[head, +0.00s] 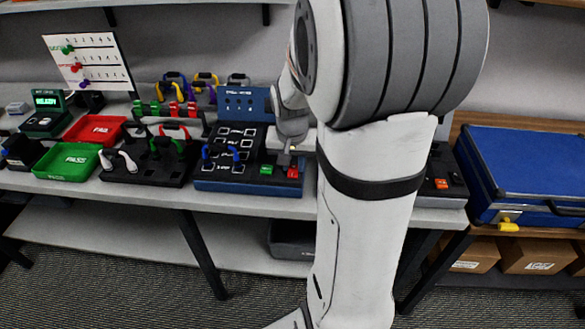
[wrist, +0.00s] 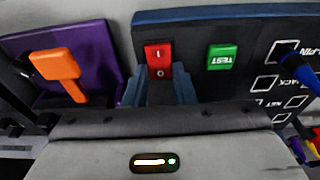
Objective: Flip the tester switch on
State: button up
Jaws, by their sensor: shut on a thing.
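The tester (head: 245,187) is a blue box with a black top on the bench, also in the wrist view (wrist: 225,17). Its red rocker switch (head: 293,172), marked I and O, is at the front right corner beside a green TEST button (head: 266,168). In the wrist view the red switch (wrist: 159,56) sits between my two fingertips, with the green TEST button (wrist: 221,57) to its right. My gripper (wrist: 159,88) is shut on the red switch's sides. I cannot tell which way the rocker is tilted. In the head view my gripper (head: 292,150) is over the switch, partly hidden by my arm.
A blue cable (head: 222,152) lies on the tester. Red FAIL (head: 95,130) and green PASS (head: 68,161) trays are left; a blue case (head: 525,170) is right.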

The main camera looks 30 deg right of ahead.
aim_at(292, 177)
jog(key=shift+s+t+b, duration=0.1)
jog(key=shift+t+b, duration=0.3)
jog(key=o, duration=1)
jog(key=v, duration=0.8)
jog(key=shift+a+f, duration=0.1)
jog(key=shift+a, duration=0.1)
jog(key=s+a+n, duration=0.2)
jog(key=s+a, duration=0.2)
jog(key=s+a+n+p, duration=0.1)
jog(key=s+a+n, duration=0.1)
jog(key=s+a, duration=0.1)
jog(key=s+a+n+y+p, duration=0.1)
jog(key=s+a+n, duration=0.1)
jog(key=s+a, duration=0.2)
jog(key=shift+s+a+r+n, duration=0.2)
jog(key=shift+s+a+n, duration=0.1)
jog(key=shift+a+n, duration=0.1)
